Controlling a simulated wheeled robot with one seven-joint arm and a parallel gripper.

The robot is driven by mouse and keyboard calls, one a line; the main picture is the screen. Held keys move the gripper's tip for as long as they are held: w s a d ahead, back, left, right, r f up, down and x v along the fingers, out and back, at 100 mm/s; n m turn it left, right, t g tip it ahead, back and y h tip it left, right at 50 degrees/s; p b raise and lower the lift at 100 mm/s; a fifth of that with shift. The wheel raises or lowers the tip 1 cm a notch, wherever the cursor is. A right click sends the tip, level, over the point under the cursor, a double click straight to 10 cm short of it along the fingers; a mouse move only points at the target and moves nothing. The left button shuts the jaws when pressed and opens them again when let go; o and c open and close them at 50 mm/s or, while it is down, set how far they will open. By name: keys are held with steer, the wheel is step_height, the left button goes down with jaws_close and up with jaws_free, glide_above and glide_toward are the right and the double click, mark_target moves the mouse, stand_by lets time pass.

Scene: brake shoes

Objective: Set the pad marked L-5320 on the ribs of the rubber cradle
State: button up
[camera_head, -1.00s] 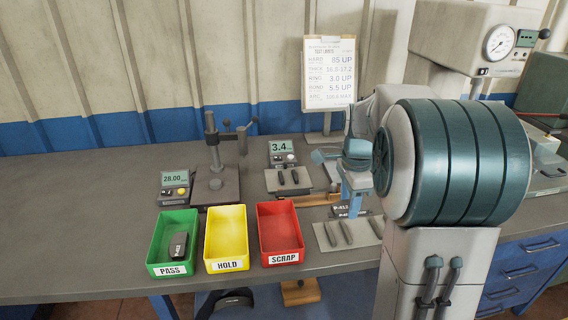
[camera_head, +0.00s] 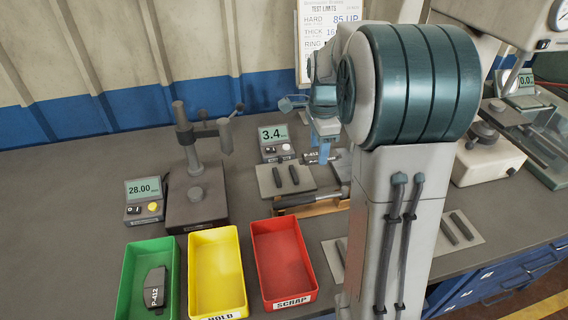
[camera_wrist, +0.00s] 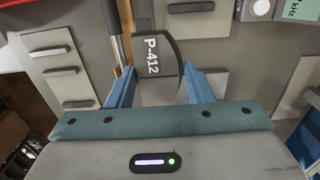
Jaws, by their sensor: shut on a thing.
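My gripper (camera_head: 322,150) is shut on a dark pad whose white label reads P-412 (camera_head: 312,158). The pad also shows between the blue fingers in the wrist view (camera_wrist: 160,85), held over the bench. No label reading L-5320 shows. A grey plate with two dark ribs, which looks like the cradle (camera_head: 268,186), lies in front of the meter reading 3.4, left of my gripper in the head view. Its ribbed plate shows at the top edge of the wrist view (camera_wrist: 222,22). The held pad is apart from those ribs. Its height is hard to tell.
A hammer (camera_head: 312,200) lies on a wooden stand before the cradle. Another ribbed plate (camera_head: 472,236) lies at right. Green (camera_head: 128,290), yellow (camera_head: 238,262) and red (camera_head: 308,262) trays stand in front; the green one holds a pad marked P-412 (camera_head: 155,285). A gauge stand (camera_head: 195,205) rises at left.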

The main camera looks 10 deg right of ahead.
steer(key=w+a+f, duration=0.1)
steer(key=a, duration=0.1)
steer(key=w+a+f, duration=0.2)
steer(key=a, duration=0.1)
steer(key=w+a+f, duration=0.2)
steer(key=shift+w+a+f, duration=0.15)
steer(key=shift+a+f, duration=0.05)
steer(key=shift+f, duration=2)
steer(key=shift+f, duration=0.1)
steer(key=o, duration=1.2)
steer(key=shift+f, duration=0.1)
steer(key=shift+c, duration=0.2)
